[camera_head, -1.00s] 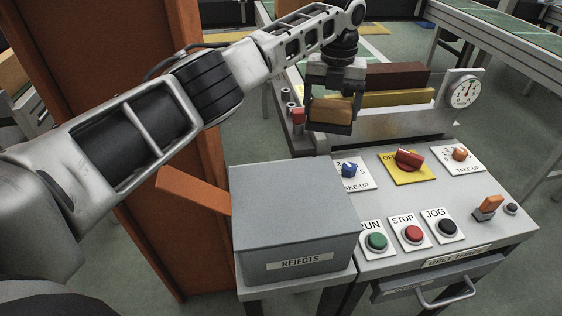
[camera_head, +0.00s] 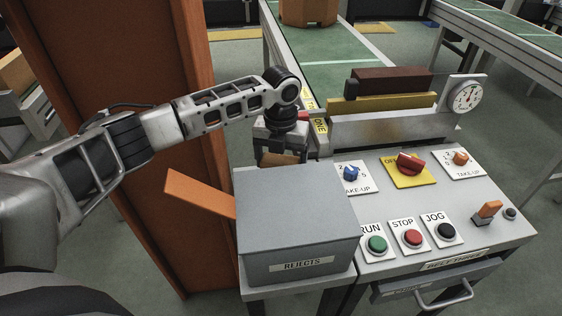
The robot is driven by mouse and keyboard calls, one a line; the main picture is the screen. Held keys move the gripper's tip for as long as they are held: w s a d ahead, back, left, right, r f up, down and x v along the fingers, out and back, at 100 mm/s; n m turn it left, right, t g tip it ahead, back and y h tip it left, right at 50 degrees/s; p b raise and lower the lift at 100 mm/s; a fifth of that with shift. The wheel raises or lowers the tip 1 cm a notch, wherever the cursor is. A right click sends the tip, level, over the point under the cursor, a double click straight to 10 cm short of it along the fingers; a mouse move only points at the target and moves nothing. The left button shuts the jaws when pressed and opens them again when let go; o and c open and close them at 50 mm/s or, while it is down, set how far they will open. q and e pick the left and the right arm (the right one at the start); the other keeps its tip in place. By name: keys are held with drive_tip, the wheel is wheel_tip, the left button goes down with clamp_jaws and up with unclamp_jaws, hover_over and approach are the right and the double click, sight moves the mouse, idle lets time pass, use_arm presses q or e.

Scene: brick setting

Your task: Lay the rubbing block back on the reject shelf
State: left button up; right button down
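My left gripper (camera_head: 282,155) is shut on a tan block (camera_head: 279,159), which looks like the rubbing block. It holds the block just behind the far edge of the grey box labelled REJECTS (camera_head: 295,215). The box hides the lower part of the block and fingertips, so I cannot tell whether the block touches anything below. The box stands on a grey ledge (camera_head: 298,289) left of the control panel; any shelf surface behind it is hidden. My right gripper is not in view.
The control panel (camera_head: 455,195) with knobs and RUN, STOP and JOG buttons lies to the right. Dark red and yellow bars (camera_head: 395,80) and a dial gauge (camera_head: 464,96) stand behind it. An orange lever (camera_head: 198,193) juts out left of the box, before an orange-brown column (camera_head: 130,90).

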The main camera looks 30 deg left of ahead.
sight(281, 158)
use_arm(q)
drive_tip(key=shift+f, duration=0.6)
drive_tip(key=o, duration=0.9)
drive_tip(key=shift+f, duration=0.15)
wheel_tip(281, 158, up, 12)
drive_tip(key=shift+f, duration=0.2)
drive_tip(key=shift+r, duration=0.4)
drive_tip(key=shift+f, duration=0.1)
